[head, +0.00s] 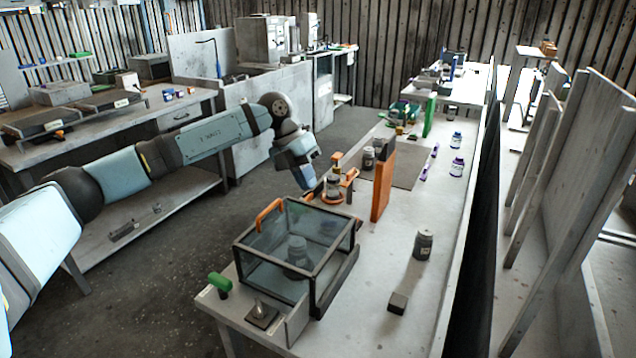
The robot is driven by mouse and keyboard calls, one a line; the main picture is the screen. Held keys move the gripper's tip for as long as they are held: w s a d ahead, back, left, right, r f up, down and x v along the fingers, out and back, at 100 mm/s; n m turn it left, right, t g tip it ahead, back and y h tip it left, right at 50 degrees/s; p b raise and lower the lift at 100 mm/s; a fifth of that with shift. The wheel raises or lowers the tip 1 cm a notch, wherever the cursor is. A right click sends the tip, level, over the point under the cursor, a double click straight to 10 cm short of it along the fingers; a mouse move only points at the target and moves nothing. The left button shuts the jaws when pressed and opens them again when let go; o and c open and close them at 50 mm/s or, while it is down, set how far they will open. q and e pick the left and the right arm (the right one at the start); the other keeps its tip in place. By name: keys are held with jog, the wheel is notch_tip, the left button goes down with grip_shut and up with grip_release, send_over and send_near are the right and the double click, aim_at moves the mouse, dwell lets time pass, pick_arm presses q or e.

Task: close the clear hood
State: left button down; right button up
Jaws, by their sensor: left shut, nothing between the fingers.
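The clear hood (275,268) is a see-through box with a dark frame near the front left end of the long white bench. An orange handle (268,215) stands on its left upper edge. The hood surrounds a grey jar (297,252), seen through its panels. A dark base edge (340,285) shows along its right side; I cannot tell whether the hood sits fully flush on it. My left gripper (307,187) is behind the hood, up and right of the handle and apart from it. It points down at the bench's left edge, shut and empty. My right gripper is out of view.
Behind the hood stand an orange fixture (335,190) and an upright orange panel (383,186). A dark jar (423,245) and a small black block (398,303) stand to the right. A green-handled item (220,283) is at the front left corner. Bare bench lies around the jar.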

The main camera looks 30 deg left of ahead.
pick_arm(q)
jog(key=a+f+h+b, duration=0.2)
jog(key=a+f+h, duration=0.25)
jog(key=a, duration=0.35)
jog(key=h+b, duration=0.2)
jog(key=b, duration=0.1)
send_over(263, 219)
jog(key=d, duration=0.1)
notch_tip(263, 219, down, 4)
jog(key=shift+f, duration=0.25)
jog(key=shift+a+f+h, duration=0.3)
jog(key=shift+f+h, duration=0.05)
jog(key=shift+a+f, duration=0.15)
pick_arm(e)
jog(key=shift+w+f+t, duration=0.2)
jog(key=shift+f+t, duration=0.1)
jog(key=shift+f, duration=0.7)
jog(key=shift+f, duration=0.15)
pick_arm(q)
jog(key=shift+r, duration=0.5)
jog(key=a+r+p, duration=0.2)
jog(key=a+r, duration=0.5)
jog(key=a, duration=0.1)
jog(key=shift+w+r, duration=0.15)
jog(key=shift+r, duration=0.2)
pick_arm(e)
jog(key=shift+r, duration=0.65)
